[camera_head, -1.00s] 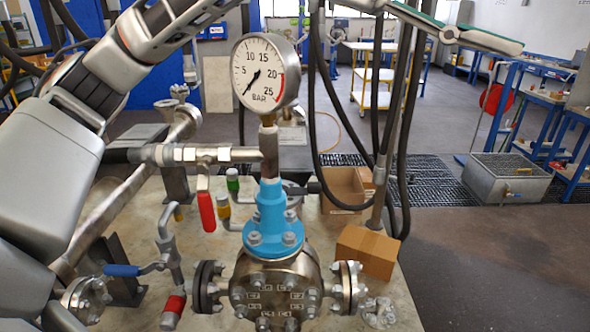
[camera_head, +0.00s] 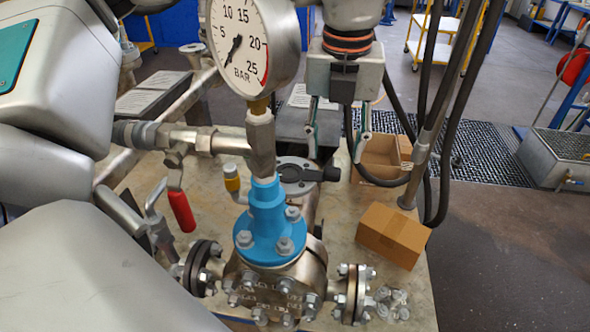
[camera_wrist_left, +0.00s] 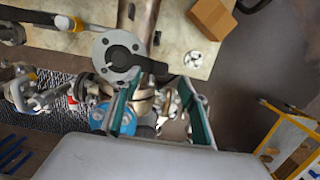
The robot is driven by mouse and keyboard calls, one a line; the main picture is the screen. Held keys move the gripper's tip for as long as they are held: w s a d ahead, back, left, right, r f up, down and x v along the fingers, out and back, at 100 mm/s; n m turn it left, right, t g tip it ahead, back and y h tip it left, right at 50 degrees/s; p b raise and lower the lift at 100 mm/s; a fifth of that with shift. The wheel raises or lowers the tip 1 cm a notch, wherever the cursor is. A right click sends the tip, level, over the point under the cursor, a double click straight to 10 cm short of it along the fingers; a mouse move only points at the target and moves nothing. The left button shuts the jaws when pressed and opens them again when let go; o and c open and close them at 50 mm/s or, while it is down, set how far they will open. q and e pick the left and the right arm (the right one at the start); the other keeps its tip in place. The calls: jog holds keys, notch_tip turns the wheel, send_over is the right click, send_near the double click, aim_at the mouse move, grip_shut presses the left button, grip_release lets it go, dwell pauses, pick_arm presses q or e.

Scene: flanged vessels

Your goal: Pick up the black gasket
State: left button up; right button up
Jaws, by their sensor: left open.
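The black gasket (camera_head: 300,173) lies on a round grey flange (camera_head: 283,166) behind the blue bonnet, with its black tab (camera_head: 328,174) sticking out to the right. In the left wrist view the gasket's dark ring and tab (camera_wrist_left: 150,66) show on the flange's face, up and left of the fingers. My left gripper (camera_head: 336,148) points down with its two fingers apart and empty. It hangs above and behind the tab and does not appear to touch it. The fingers also show in the left wrist view (camera_wrist_left: 158,106). My right gripper is not in view.
A pressure gauge (camera_head: 252,42) stands left of my left gripper. The blue bonnet (camera_head: 268,225) is in front of the flange. A closed cardboard box (camera_head: 393,235) and an open one (camera_head: 378,155) stand to the right. Black hoses (camera_head: 462,120) hang beside them.

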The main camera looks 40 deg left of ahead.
aim_at(333, 170)
pick_arm(q)
jog(key=f, duration=0.5)
jog(key=shift+w+a+p, duration=0.15)
jog(key=shift+w+p, duration=0.1)
jog(key=shift+p, duration=0.15)
jog(key=shift+c, duration=0.4)
jog(key=c, duration=0.9)
